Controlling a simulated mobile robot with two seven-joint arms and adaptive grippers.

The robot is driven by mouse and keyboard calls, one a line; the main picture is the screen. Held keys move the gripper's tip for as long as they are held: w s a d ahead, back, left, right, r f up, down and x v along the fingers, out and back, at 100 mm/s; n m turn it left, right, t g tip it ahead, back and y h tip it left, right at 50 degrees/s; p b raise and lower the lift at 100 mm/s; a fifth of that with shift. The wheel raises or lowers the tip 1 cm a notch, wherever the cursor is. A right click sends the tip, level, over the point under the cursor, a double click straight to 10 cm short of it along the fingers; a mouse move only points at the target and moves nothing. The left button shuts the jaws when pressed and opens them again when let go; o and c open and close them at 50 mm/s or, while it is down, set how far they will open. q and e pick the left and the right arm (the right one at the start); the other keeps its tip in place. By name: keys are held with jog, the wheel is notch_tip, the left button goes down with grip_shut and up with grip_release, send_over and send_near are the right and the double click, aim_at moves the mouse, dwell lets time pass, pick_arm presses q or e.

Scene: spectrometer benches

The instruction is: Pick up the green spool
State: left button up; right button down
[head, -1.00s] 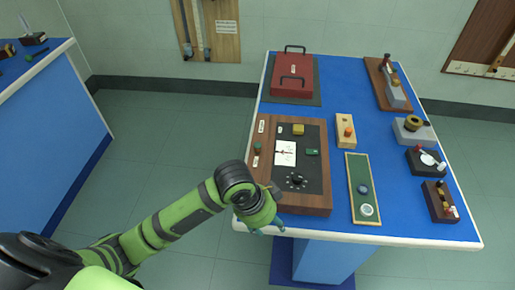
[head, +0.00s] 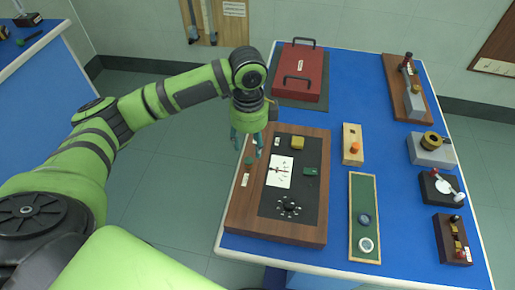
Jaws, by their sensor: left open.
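A small round green piece, which looks like the green spool (head: 249,160), sits on the left wooden margin of the instrument board (head: 236,215), between two white labels. My left gripper (head: 247,146) points down with its fingers apart and nothing between them. In the head view its fingertips appear just above and around the spool's far side; whether they touch it I cannot tell. My right gripper is not in view.
On the board are a yellow block (head: 297,143), a green block (head: 311,171), a white card (head: 279,171) and a black dial (head: 289,208). A red case (head: 301,73) stands behind. A green tray (head: 364,188) and several small instruments stand to the right on the blue bench.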

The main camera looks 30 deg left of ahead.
aim_at(248, 160)
pick_arm(q)
jog(key=shift+w+f, duration=0.1)
jog(key=shift+f, duration=0.15)
jog(key=f, duration=0.1)
jog(key=s+f+p, duration=0.1)
jog(key=shift+a+f, duration=0.2)
jog(key=shift+f, duration=0.1)
notch_tip(248, 160, down, 3)
jog(key=shift+r+p, duration=0.2)
jog(key=shift+p, duration=0.2)
jog(key=shift+w+f, duration=0.15)
jog(key=shift+f, duration=0.4)
grip_shut()
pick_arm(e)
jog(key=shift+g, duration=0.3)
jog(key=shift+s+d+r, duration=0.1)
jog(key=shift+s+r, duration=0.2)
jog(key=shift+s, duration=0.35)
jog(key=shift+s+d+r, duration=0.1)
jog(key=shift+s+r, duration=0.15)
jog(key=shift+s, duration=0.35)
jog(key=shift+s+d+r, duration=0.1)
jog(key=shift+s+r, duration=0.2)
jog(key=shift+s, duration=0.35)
